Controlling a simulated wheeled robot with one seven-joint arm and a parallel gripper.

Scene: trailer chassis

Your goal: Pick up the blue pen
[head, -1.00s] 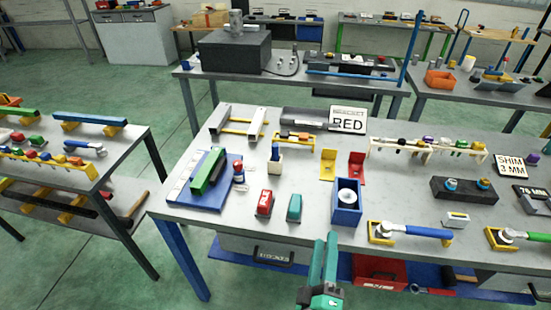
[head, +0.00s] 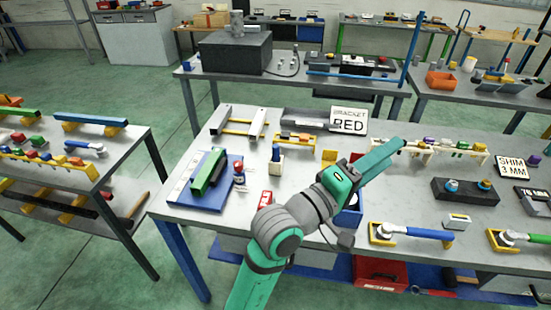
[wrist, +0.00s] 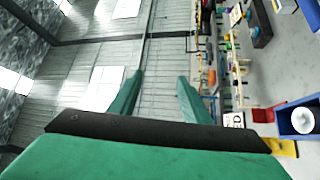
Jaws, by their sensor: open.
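A slim dark blue upright piece (head: 276,152), which may be the blue pen, stands in a small pale block (head: 275,168) on the near workbench (head: 180,208) in the head view. It is too small to tell for sure. My gripper (head: 389,153) is raised over the bench, to the right of that piece and well apart from it. In the wrist view my gripper (wrist: 160,80) has its two green fingers apart with nothing between them. That view looks mostly at the wall and ceiling, with the bench sideways at the right.
My arm hides part of the bench middle, including much of the blue box (head: 348,217). A blue board with a green bar (head: 207,172) lies left. A RED sign (head: 348,121) stands at the back. A hook rack (head: 470,150) and a dark block (head: 465,192) are right.

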